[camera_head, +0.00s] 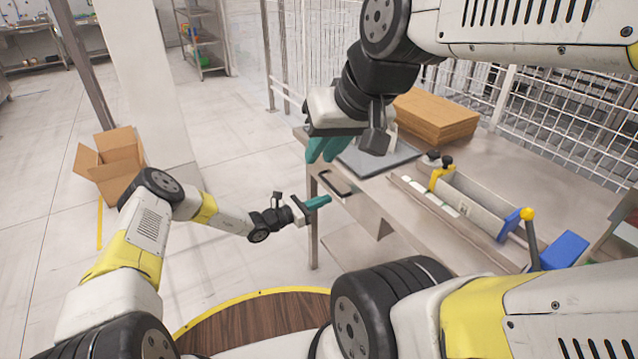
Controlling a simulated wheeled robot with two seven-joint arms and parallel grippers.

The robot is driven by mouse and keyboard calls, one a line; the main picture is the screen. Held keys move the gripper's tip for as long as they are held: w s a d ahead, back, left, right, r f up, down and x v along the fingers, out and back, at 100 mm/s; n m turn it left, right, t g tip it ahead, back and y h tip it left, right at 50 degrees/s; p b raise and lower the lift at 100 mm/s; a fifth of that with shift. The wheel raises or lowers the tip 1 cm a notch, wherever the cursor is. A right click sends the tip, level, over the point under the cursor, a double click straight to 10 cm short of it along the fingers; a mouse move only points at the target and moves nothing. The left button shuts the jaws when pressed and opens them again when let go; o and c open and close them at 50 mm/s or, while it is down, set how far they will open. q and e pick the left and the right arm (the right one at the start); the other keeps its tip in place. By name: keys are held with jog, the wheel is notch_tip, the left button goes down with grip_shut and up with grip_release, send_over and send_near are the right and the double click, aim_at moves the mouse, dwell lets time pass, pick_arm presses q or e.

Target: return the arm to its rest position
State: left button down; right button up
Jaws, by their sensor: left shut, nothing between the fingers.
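My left gripper (319,202) is the lower one, with teal fingers. It is shut and empty. It hangs in the air in front of the table's left end, and in the picture its tips come close to the table's front edge. My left arm reaches in from the left and is bent at the elbow. My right gripper (322,152) is above it, with teal fingers pointing down over the table's left end. Its fingers are partly hidden by its own body, so I cannot tell whether it is open or shut.
The metal table (510,170) carries a dark flat plate (378,157), a stack of brown cardboard (436,115), a long metal fixture (470,215) with a yellow-knobbed lever (528,214), and a blue block (564,250). An open cardboard box (108,165) stands on the floor at left. Wire fencing stands behind.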

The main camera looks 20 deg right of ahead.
pick_arm(q)
jog(key=v, duration=0.9)
jog(key=s+a+r+m+g+y, duration=0.25)
jog(key=s+a+r+m, duration=0.2)
jog(key=r, duration=0.35)
jog(key=s+a+r+m+g+y, duration=0.1)
jog(key=s+a+r+m+y, duration=0.2)
jog(key=r+m, duration=0.45)
jog(key=s+a+r+m+g+y, duration=0.2)
jog(key=s+a+r+m, duration=0.1)
jog(key=r, duration=0.7)
jog(key=s+a+r+m+t+y, duration=0.3)
jog(key=s+a+r+y, duration=0.1)
jog(key=s+a+r, duration=0.3)
jog(key=s+a+r+m+t+y, duration=0.3)
jog(key=s+a+r, duration=0.4)
jog(key=s+a, duration=0.5)
jog(key=shift+s+a+r+m+t+y, duration=0.25)
jog(key=shift+s+r+m+t+y, duration=0.1)
jog(key=shift+t, duration=0.2)
